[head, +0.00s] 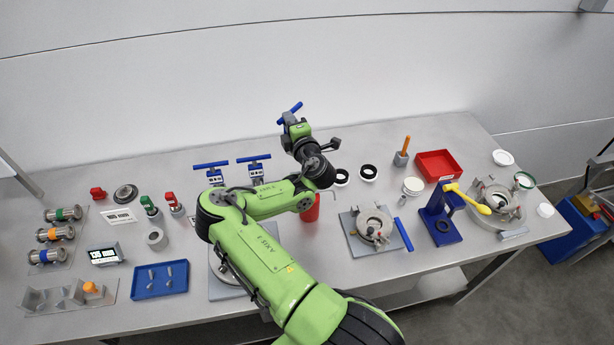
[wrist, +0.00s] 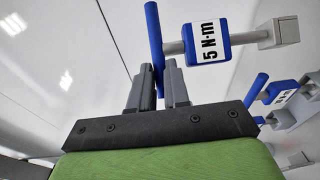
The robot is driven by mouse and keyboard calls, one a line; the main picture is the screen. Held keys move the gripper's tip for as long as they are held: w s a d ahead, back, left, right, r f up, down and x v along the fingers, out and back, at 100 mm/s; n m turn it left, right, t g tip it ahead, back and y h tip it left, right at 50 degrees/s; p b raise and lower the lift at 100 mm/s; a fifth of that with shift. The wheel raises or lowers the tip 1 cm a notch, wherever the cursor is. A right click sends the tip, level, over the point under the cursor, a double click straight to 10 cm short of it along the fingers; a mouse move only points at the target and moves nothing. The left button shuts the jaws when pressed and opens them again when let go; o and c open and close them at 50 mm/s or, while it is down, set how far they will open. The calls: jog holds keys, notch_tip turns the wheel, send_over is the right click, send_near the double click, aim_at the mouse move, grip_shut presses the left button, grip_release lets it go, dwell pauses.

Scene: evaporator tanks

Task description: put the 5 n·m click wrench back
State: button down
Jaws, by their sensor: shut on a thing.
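The 5 N·m click wrench (wrist: 208,43) has a blue cross handle, a blue block with a white "5 N·m" label, and a grey shaft ending in a square grey head. My gripper (wrist: 158,82) is shut on its blue handle, with one grey finger on each side. In the head view my gripper (head: 289,120) is raised above the back of the bench, with the blue handle (head: 290,112) at its tip. Two similar blue-handled wrenches stand at the back left of my gripper, one (head: 211,173) left of the other (head: 254,166). Their lower parts are partly hidden by my arm.
My arm crosses the middle of the bench (head: 115,190) and hides part of it. A red cylinder (head: 310,208) stands close to my arm. Black-and-white rings (head: 368,172), a clamp fixture (head: 372,230), a blue stand (head: 440,217) and a red tray (head: 437,165) lie to the right.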

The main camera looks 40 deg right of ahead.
notch_tip(320, 180, down, 10)
jog(key=b, duration=0.4)
jog(key=shift+s+d+r, duration=0.25)
jog(key=shift+s+d, duration=0.05)
jog(key=shift+d, duration=0.1)
jog(key=shift+f+b, duration=0.65)
jog(key=shift+b, duration=0.1)
jog(key=c, duration=1.1)
grip_release()
jog(key=shift+r, duration=0.1)
